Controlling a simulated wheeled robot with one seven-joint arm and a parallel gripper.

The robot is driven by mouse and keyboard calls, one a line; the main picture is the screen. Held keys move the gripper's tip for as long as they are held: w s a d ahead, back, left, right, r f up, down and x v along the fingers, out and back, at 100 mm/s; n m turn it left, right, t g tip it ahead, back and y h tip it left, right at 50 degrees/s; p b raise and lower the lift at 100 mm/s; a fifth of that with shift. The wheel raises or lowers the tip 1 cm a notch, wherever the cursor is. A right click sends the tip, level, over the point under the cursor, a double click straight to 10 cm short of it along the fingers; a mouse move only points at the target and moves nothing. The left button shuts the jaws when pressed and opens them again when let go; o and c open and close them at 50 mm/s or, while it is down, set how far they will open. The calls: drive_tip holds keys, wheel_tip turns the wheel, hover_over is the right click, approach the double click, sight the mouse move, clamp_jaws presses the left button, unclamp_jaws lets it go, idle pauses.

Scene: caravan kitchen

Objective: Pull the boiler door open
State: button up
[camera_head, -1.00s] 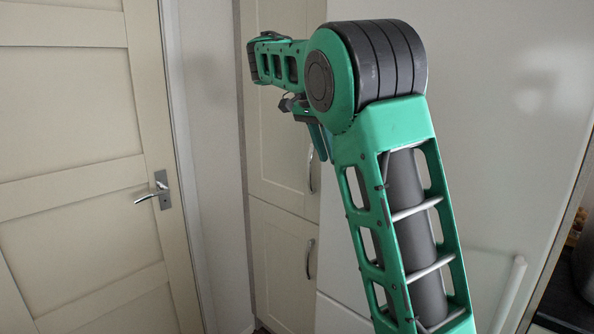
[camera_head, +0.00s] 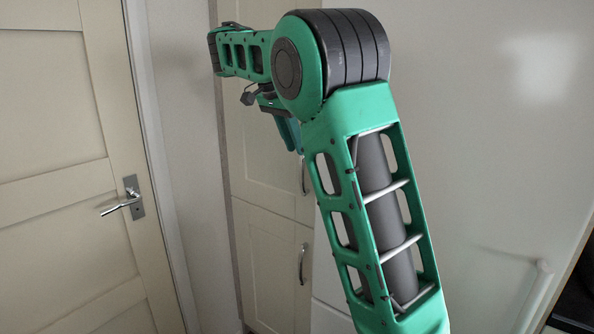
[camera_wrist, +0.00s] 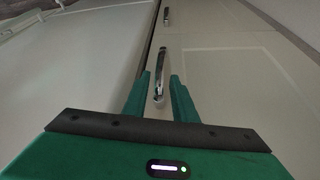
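A tall cream cabinet stands in the middle of the head view, with an upper door (camera_head: 260,150) and a lower door (camera_head: 270,265). Each has a metal bar handle, the upper handle (camera_head: 306,178) and the lower handle (camera_head: 302,263). Both doors look shut. I cannot tell which is the boiler door. In the wrist view my gripper (camera_wrist: 161,80) has its two green fingers apart, one on each side of a bar handle (camera_wrist: 160,66). I see no clear contact. A farther handle (camera_wrist: 166,15) lies beyond. In the head view my arm hides most of the gripper.
A cream room door (camera_head: 60,150) with a lever handle (camera_head: 124,202) is at the left, closed. A large pale smooth panel (camera_head: 480,130) fills the right side, with a white bar handle (camera_head: 538,285) low down. A narrow wall (camera_head: 185,150) separates cabinet and room door.

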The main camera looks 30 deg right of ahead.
drive_tip(key=shift+a+x, duration=0.15)
drive_tip(key=shift+x, duration=2.05)
drive_tip(key=shift+a+x, duration=0.1)
drive_tip(key=shift+x, duration=2.1)
drive_tip(key=shift+f, duration=0.1)
drive_tip(key=shift+c, duration=0.3)
clamp_jaws()
drive_tip(key=shift+w, duration=0.15)
